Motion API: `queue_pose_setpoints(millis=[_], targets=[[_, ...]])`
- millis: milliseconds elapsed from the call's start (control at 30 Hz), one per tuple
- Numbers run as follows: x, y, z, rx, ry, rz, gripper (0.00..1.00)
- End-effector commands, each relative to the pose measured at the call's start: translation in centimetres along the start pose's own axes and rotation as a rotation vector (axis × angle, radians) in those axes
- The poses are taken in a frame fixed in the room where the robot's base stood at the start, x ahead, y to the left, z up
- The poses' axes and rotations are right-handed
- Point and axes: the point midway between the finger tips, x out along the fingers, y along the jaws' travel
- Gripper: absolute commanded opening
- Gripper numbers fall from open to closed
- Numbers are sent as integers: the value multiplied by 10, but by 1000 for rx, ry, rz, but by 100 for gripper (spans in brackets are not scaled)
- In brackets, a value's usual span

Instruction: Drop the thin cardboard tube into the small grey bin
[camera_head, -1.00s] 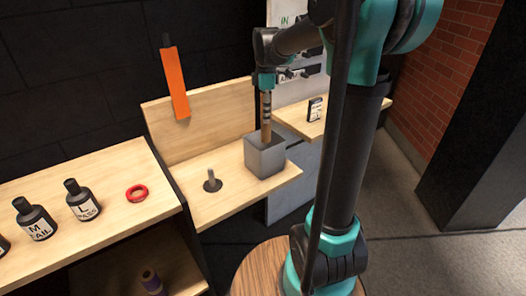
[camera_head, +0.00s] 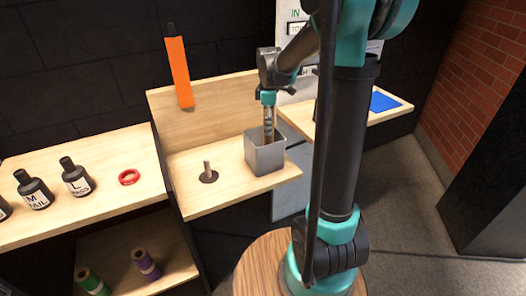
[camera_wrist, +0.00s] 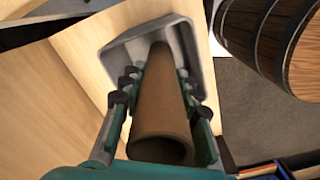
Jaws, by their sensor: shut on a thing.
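The thin cardboard tube (camera_wrist: 162,110) is brown and hollow, and its near open end faces the wrist camera. My gripper (camera_head: 268,104) is shut on it, with a finger on each side in the wrist view (camera_wrist: 158,90). The tube points down, and its lower end (camera_head: 268,135) is inside the mouth of the small grey bin (camera_head: 265,158). The bin is square and stands on a light wooden shelf. In the wrist view the bin's rim (camera_wrist: 118,50) surrounds the tube's far end. I cannot tell whether the tube touches the bin's floor.
A short peg on a dark round base (camera_head: 208,175) stands left of the bin. A red ring (camera_head: 129,177) and black bottles (camera_head: 75,178) are on the left counter. An orange strip (camera_head: 179,72) stands behind.

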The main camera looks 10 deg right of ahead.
Motion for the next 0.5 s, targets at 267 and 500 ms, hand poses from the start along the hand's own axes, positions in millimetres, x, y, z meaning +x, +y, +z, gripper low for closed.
queue_pose_setpoints(millis=[267,500], targets=[[15,0,0,0,0,0,7],[16,0,0,0,0,0,7]])
